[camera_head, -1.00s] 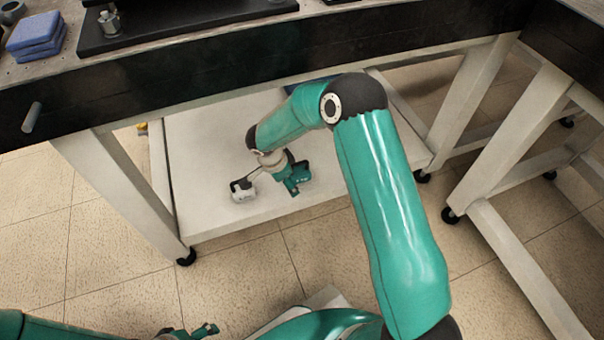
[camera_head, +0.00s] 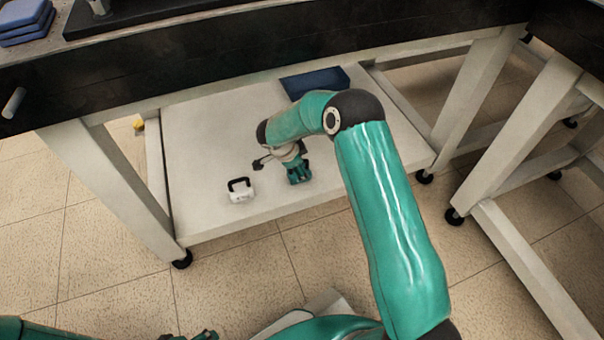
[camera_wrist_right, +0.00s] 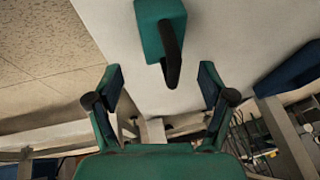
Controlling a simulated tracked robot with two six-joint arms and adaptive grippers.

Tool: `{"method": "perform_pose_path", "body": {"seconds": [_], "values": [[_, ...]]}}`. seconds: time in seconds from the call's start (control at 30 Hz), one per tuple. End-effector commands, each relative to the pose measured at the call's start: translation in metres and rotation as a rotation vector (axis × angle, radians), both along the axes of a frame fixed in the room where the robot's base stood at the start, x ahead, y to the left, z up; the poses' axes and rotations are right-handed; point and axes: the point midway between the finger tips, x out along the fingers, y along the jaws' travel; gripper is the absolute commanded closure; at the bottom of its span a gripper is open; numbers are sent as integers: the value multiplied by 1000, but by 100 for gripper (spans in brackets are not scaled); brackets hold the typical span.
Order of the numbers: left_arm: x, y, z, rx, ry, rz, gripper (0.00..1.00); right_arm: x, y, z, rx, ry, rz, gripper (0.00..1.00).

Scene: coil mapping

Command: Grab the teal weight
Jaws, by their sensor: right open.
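The teal weight (camera_wrist_right: 153,30) with its black handle (camera_wrist_right: 171,55) shows at the top middle of the right wrist view. Its handle points toward my right gripper (camera_wrist_right: 160,88), which is open, with one finger on each side and the handle's end near the gap between them. In the head view my right gripper (camera_head: 298,173) is low over the white shelf; I cannot tell the teal weight from the teal gripper there. My left gripper (camera_head: 203,335) is partly in view at the bottom edge; its opening is unclear.
A white weight with a black handle (camera_head: 240,191) stands on the shelf (camera_head: 205,140) left of my right gripper. A dark blue bin (camera_head: 315,82) is at the shelf's back, under the black-edged table (camera_head: 200,65). Table legs flank the shelf.

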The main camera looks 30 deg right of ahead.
Motion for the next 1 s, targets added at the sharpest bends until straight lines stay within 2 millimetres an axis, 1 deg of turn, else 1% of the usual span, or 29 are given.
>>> {"method": "perform_pose_path", "body": {"seconds": [0.03, 0.1, 0.2, 0.47, 0.5, 0.57, 0.9, 0.97, 1.0], "values": [[0, 0, -9, 0, 0, 0, 18, 1, -4, -12, 1, 1, -3, 19], [0, 0, -14, 0, 0, 0, 18, 3, -9, -22, 1, 2, -2, 19], [0, 0, -17, 0, 0, 0, 18, 4, -14, -30, 0, 1, 0, 19], [0, 0, -17, 0, 0, 0, 18, 5, -16, -32, 1, 0, 0, 19], [0, 0, -17, 0, 0, 0, 18, 4, -16, -32, 0, 0, 0, 22], [0, 0, -17, 0, 0, 0, 18, 4, -16, -32, 0, 0, 0, 32], [0, 0, -17, 0, 0, 0, 18, 4, -16, -32, 1, 2, -2, 89], [0, 0, -17, 0, 0, 0, 18, 3, -16, -33, 1, 3, -1, 99], [0, 0, -17, 0, 0, 0, 18, 3, -16, -33, 1, 3, -1, 100]]}}
